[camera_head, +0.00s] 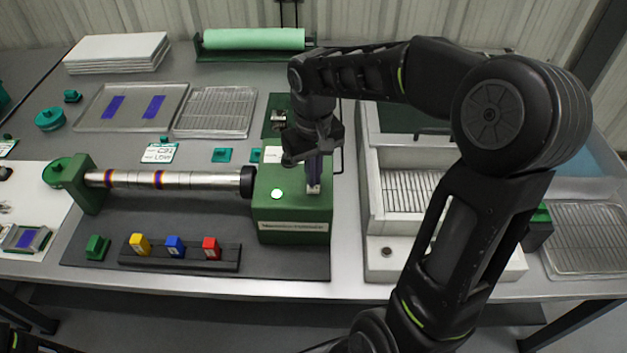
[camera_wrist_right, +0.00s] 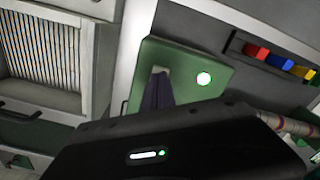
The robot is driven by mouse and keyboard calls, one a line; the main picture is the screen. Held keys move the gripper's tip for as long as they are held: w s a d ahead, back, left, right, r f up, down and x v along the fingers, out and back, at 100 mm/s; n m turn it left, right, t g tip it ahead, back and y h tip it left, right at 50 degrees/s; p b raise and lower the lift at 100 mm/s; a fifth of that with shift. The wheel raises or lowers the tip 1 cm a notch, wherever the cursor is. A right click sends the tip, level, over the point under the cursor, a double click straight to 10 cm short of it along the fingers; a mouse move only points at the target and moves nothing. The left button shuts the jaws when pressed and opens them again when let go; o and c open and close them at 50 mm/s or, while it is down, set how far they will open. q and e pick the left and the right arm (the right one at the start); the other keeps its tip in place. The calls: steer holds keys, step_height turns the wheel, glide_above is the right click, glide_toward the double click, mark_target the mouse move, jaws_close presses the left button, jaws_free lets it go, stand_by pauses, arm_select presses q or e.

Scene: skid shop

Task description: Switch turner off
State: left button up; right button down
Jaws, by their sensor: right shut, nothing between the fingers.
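The turner (camera_head: 160,180) lies along the table on a dark mat, with a silver roller between a green end stand and a green motor box (camera_head: 294,228). A round light (camera_head: 277,194) on top of the box glows pale green-white; it also shows lit in the right wrist view (camera_wrist_right: 204,79). My right gripper (camera_head: 314,186) points down at the box top, right of the light, with its fingers shut and empty. Its tips are at a small pale switch (camera_head: 313,189), partly hidden by them; I cannot tell whether they touch. A bit of my left arm may show at the lower left corner.
A dark rack with yellow, blue and red blocks (camera_head: 175,246) lies in front of the roller. A white basin unit (camera_head: 376,230) stands close on the right. Trays (camera_head: 215,112) and a green roll (camera_head: 253,39) are behind.

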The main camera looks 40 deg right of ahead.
steer(key=shift+f+b, duration=0.7)
steer(key=shift+f, duration=0.25)
stand_by(0.3)
steer(key=shift+r+p, duration=2.75)
steer(key=shift+r, duration=0.8)
